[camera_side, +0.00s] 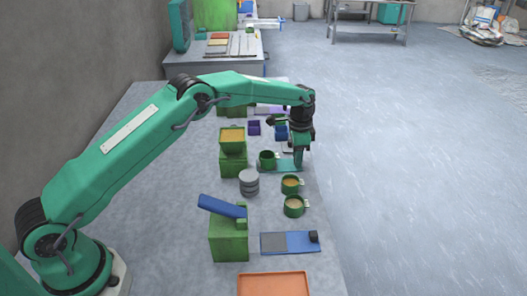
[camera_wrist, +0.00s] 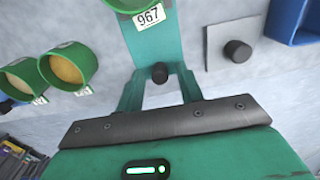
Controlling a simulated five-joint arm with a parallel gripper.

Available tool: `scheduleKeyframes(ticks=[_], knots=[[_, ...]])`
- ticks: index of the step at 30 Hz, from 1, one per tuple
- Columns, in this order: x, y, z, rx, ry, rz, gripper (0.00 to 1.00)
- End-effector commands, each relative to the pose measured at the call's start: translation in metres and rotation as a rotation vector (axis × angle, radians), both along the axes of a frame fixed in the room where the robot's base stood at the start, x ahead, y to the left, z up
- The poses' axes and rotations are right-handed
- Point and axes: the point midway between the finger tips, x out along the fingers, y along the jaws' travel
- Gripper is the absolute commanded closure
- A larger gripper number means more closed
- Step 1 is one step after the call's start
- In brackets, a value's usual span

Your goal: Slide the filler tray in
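A teal tray (camera_side: 285,168) lies on the table near its right edge, with a dark green cup (camera_side: 267,159) standing on it. In the wrist view the teal tray (camera_wrist: 156,42) has a black knob (camera_wrist: 160,73) at its near end, and the cup (camera_wrist: 130,3) carries a tag reading 967. My gripper (camera_side: 299,164) is low over the tray's right end. Whether the fingertips reach knob height I cannot tell.
Two green cups of tan powder (camera_side: 291,184) (camera_side: 294,206) stand close by, with grey discs (camera_side: 249,182) to their left. A green stand with powder (camera_side: 232,157) is behind. A blue-grey tray (camera_side: 275,243) and an orange tray (camera_side: 275,284) lie nearer. A grey plate with a knob (camera_wrist: 218,61) is alongside.

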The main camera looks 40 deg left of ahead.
Motion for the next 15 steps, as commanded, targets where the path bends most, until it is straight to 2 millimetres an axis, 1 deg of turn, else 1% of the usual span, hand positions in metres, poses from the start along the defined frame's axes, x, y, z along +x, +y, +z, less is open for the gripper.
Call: scheduleKeyframes(ticks=[1, 5, 15], knots=[[0.0000, 0.0000, 0.0000, 0.000, 0.000, 0.000, 0.74], [0.0000, 0.0000, 0.0001, 0.000, 0.000, 0.000, 0.99], [-0.0035, 0.0040, 0.0005, 0.000, 0.000, 0.000, 1.00]])
